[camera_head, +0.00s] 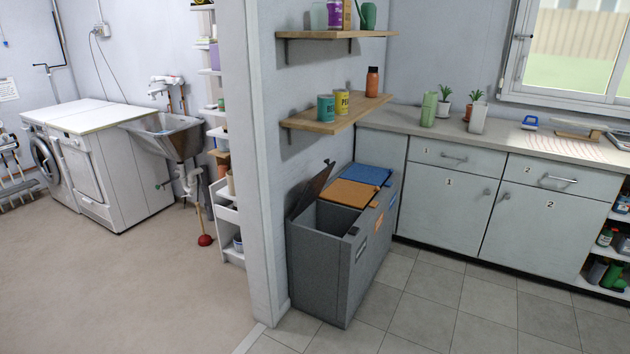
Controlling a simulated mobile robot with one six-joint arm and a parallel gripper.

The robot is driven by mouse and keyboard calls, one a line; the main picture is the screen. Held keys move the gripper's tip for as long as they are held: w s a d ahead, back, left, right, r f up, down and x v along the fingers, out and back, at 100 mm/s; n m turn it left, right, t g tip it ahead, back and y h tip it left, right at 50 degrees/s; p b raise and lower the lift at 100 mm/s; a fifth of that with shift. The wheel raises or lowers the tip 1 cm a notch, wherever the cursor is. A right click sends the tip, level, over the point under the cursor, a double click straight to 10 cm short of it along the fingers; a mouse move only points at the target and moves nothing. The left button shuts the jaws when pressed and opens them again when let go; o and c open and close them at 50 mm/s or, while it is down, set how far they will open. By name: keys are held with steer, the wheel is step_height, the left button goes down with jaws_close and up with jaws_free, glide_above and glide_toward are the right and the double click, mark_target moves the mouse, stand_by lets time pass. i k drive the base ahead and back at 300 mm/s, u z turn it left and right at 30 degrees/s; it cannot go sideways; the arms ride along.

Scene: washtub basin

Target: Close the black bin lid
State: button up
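A grey bin unit (318,264) with several compartments stands on the tiled floor against the wall, left of the cabinets. Its nearest compartment is open. The dark lid (313,187) of that compartment stands raised, tilted up near the wall. The orange lid (347,193) in the middle and the blue lid (359,174) at the back lie flat and closed. The inside of the open compartment is dark, and I cannot see what it holds. My gripper is not in view.
Two wooden shelves (335,117) jut from the wall above the bins, holding cans and a bottle. Grey cabinets (444,207) stand to the right. A white door frame edge (262,170) is left of the bins. The tiled floor in front (430,318) is clear.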

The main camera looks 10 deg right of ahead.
mark_target(314, 187)
steer(key=u, duration=1.1)
steer(key=i, duration=1.75)
steer(key=z, duration=1)
